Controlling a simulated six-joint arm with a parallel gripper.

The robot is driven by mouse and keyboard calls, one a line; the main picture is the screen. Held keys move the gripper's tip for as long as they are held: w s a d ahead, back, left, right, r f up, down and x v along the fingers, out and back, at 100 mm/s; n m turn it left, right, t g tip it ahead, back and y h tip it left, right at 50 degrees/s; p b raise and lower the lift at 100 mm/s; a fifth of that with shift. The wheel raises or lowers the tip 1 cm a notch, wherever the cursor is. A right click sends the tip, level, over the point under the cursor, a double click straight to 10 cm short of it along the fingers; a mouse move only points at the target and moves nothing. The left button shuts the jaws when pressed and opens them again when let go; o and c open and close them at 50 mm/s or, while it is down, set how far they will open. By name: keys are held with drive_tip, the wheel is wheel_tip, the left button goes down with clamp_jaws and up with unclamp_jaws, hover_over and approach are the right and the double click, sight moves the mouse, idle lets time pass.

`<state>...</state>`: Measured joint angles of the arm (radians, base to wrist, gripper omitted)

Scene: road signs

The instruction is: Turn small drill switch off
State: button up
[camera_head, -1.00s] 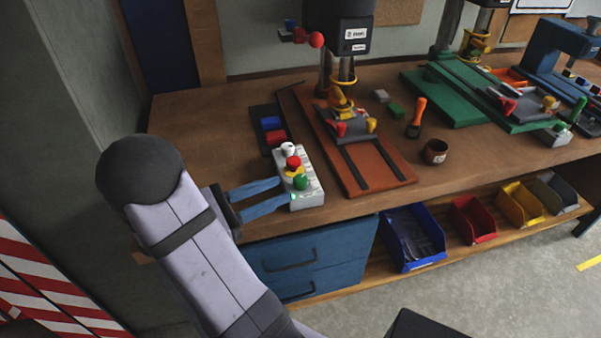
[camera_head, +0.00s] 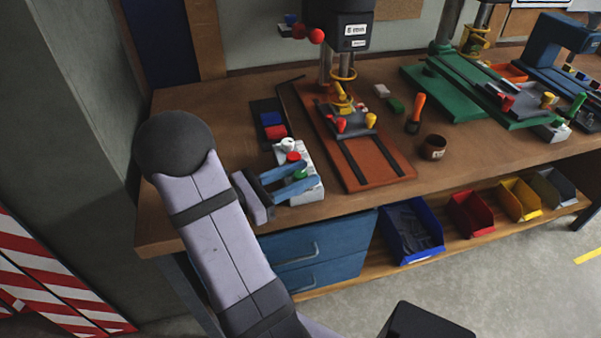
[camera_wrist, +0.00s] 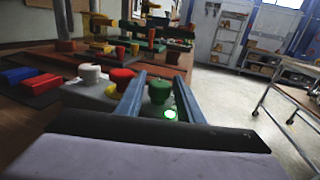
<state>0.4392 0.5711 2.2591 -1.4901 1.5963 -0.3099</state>
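A grey switch box (camera_head: 313,191) sits at the bench's front edge, left of the drill press with the orange-brown base (camera_head: 379,158). It bears a white knob (camera_head: 287,145), a red button (camera_head: 293,157) on yellow and a green button (camera_head: 300,173). In the wrist view, the white knob (camera_wrist: 90,73) and red button (camera_wrist: 122,78) are left of my fingers, and the green button (camera_wrist: 159,90) shows between them.
Red and blue blocks (camera_head: 272,120) lie on a dark tray behind the box. An orange-handled tool (camera_head: 417,112) and a brown cup (camera_head: 433,147) stand to the right. A green-based machine (camera_head: 455,98) is further right. Coloured bins (camera_head: 411,231) sit on the shelf below.

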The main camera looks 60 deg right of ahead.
drive_tip(key=c, duration=0.8)
drive_tip(key=shift+d+m+g+y, duration=0.1)
drive_tip(key=shift+m+g+y, duration=0.2)
drive_tip(key=shift+m+g, duration=0.15)
drive_tip(key=m+g+y+p, duration=0.1)
drive_tip(key=m+g+y, duration=0.1)
drive_tip(key=g, duration=0.1)
drive_tip(key=shift+m+y, duration=0.25)
drive_tip(key=shift+y, duration=0.15)
drive_tip(key=shift+m+g+y+p, duration=0.7)
drive_tip(key=shift+m+g+y, duration=1.15)
drive_tip(key=shift+y, duration=0.55)
drive_tip(key=shift+m+y, duration=0.25)
drive_tip(key=shift+y, duration=0.05)
